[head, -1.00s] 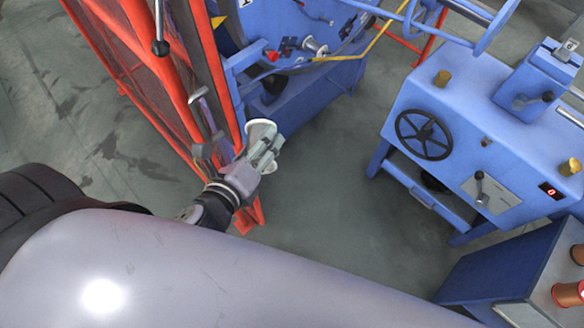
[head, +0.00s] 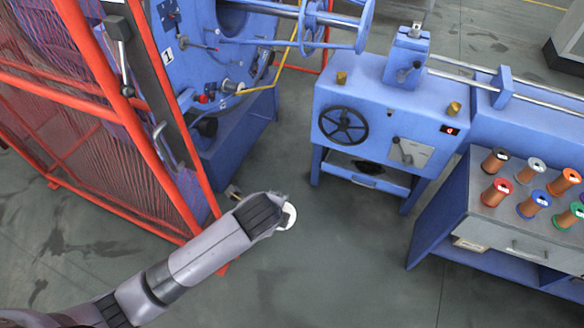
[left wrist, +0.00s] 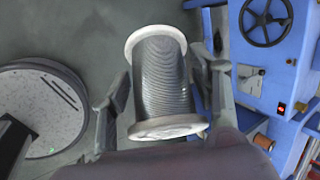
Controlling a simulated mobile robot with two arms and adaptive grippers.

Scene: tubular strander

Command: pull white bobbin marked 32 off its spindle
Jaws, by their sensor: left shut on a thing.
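My left gripper (head: 266,212) is over the open floor, in front of the blue strander and right of the red mesh guard. It is shut on a bobbin with white flanges and grey wire. In the head view only a white flange of the bobbin (head: 290,216) shows past the fingers. In the left wrist view the bobbin (left wrist: 162,78) sits between the two fingers, apart from any machine part. No number can be read on it. A short metal spindle or fitting (head: 230,87) sticks out of the blue strander face. My right gripper is not in view.
The red mesh guard (head: 150,140) stands close on the left. A blue console (head: 380,105) with a black handwheel (head: 343,125) is on the right. A blue bench (head: 470,225) with several coloured spools is at far right. Bare floor lies between.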

